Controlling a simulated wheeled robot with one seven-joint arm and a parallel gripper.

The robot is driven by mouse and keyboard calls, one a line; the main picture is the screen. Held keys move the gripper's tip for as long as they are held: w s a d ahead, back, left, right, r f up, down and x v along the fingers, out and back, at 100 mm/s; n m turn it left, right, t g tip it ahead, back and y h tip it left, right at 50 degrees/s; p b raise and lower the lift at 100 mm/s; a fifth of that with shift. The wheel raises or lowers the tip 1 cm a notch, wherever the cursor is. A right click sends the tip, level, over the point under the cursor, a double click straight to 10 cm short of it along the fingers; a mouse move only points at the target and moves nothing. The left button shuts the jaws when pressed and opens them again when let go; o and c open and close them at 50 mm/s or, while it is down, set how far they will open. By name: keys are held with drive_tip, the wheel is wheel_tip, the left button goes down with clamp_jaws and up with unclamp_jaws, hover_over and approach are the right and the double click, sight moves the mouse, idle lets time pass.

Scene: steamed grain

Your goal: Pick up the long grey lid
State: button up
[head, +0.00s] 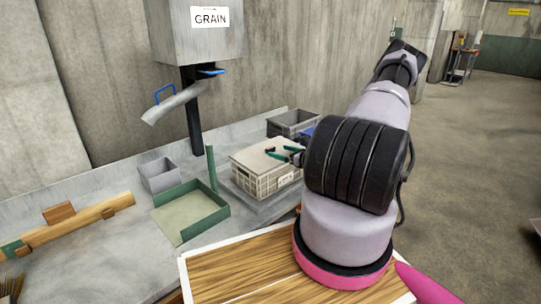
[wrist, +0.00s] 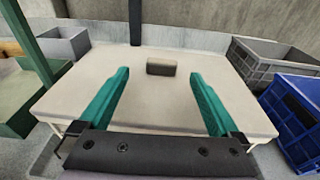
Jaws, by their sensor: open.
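A long pale grey lid (head: 262,158) lies flat on top of a slatted crate (head: 258,184) in the head view. In the wrist view the lid (wrist: 158,113) fills the middle, with a short dark grey block-shaped handle (wrist: 161,67) on it. My gripper (wrist: 160,74) has two green fingers spread wide, one on each side of the handle in the picture, with nothing between them. In the head view my gripper (head: 285,153) is over the right part of the lid. I cannot tell its exact height above the lid. My arm hides some of the area to the right.
A grey crate (wrist: 268,57) and a blue crate (wrist: 302,115) stand close on the right. A green-walled tray (head: 190,213) and a small grey bin (head: 160,174) are to the left. The grain hopper (head: 195,45) with its post stands behind.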

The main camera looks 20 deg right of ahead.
sight(272, 148)
drive_tip(key=x, duration=0.4)
drive_tip(key=shift+w+d+f, duration=0.1)
drive_tip(key=shift+w, duration=0.3)
clamp_jaws()
